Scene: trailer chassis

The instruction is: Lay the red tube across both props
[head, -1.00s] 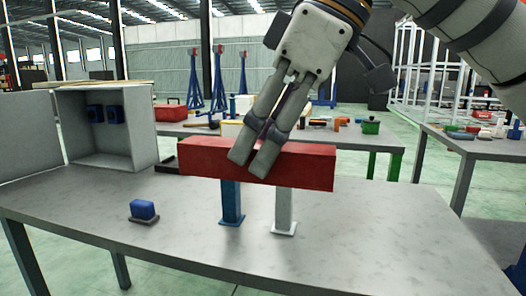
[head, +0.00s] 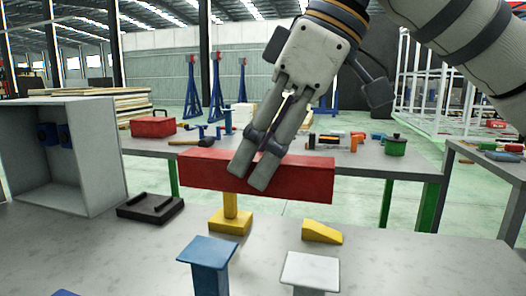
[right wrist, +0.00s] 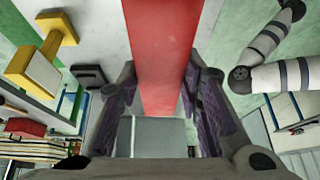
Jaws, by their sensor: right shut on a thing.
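The red tube (head: 300,178) is a long square beam, held level above the table. My right gripper (head: 256,172) is shut on it near its middle. The tube also shows between the fingers in the right wrist view (right wrist: 163,45). The blue prop (head: 207,252) and the white prop (head: 309,270) stand upright at the front, nearer than the tube and lower in the head view. Their flat tops are bare, and their lower ends are out of frame. My left gripper is not seen.
A yellow post (head: 231,217) stands behind the props, its top hidden by the tube. A yellow wedge (head: 322,232) and a dark tray (head: 150,207) lie on the table. An open grey cabinet (head: 98,165) stands left. Another table behind holds a red toolbox (head: 153,126) and green pot (head: 395,146).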

